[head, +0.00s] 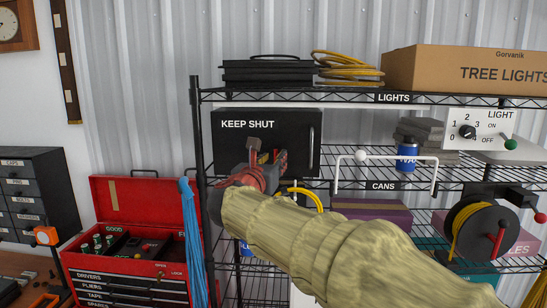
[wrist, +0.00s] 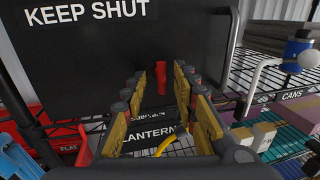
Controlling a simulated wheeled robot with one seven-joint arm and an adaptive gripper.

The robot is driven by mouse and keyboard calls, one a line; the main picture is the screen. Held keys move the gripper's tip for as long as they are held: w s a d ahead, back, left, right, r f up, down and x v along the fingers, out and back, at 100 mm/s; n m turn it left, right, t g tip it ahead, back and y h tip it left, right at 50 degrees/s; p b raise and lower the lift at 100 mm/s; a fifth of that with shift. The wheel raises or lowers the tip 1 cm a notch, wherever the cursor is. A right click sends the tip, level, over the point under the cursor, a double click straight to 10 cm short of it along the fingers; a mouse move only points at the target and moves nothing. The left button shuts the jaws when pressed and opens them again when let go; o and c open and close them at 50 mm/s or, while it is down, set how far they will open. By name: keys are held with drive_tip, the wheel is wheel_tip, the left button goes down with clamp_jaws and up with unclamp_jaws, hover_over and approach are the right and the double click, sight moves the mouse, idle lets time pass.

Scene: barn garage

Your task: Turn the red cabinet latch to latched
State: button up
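The black cabinet marked KEEP SHUT (head: 290,125) sits on the wire shelf; it also fills the upper wrist view (wrist: 75,60). In the wrist view a small red latch (wrist: 162,82) stands about upright on its front. My gripper (wrist: 160,90) is open, with its two tan-padded fingers apart on the left and right of the latch. I cannot tell whether either finger touches it. In the head view my gripper (head: 262,158) is in front of the cabinet's lower part, and the latch cannot be made out behind it.
The cabinet's bar handle (head: 312,150) is right of my gripper. A white rod frame with a ball (head: 361,155), a blue can (head: 407,157) and a cable reel (head: 470,230) are farther right. A red toolbox (head: 125,200) and blue strips (head: 192,240) are at left.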

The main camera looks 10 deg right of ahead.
drive_tip(key=shift+w+d, duration=0.15)
drive_tip(key=shift+w, duration=0.2)
drive_tip(key=shift+c, duration=0.2)
clamp_jaws()
